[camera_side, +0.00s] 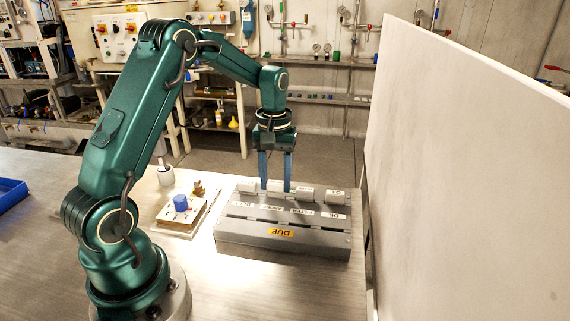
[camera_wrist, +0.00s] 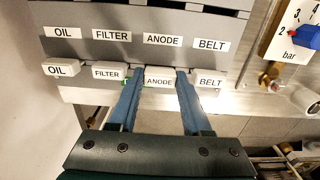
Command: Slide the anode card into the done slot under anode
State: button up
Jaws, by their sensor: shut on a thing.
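The anode card (camera_wrist: 159,82) is a white-labelled card in the row of cards along the near edge of the rack in the wrist view, between the filter card (camera_wrist: 108,74) and the belt card (camera_wrist: 209,82). My gripper (camera_wrist: 158,75) is shut on it, one blue finger on each side. The card looks level with its neighbours. The grey rack (camera_side: 230,233) sits on the table in the side view, with my gripper (camera_side: 276,186) pointing down at its far row. A printed ANODE label (camera_wrist: 163,40) is on the rack face, with dark slots (camera_wrist: 152,9) beyond it.
The oil card (camera_wrist: 60,70) stands at the row's left end. A yellow DUE label (camera_side: 281,233) is on the rack front. A gauge block with a blue knob (camera_side: 181,203) and a white pot (camera_side: 165,174) stand left of the rack. A tall pale panel (camera_side: 460,160) rises at right.

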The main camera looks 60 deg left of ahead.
aim_at(275, 182)
jog(key=shift+f, duration=0.4)
jog(key=o, duration=1.3)
jog(key=shift+r, duration=0.1)
jog(key=shift+r, duration=2.5)
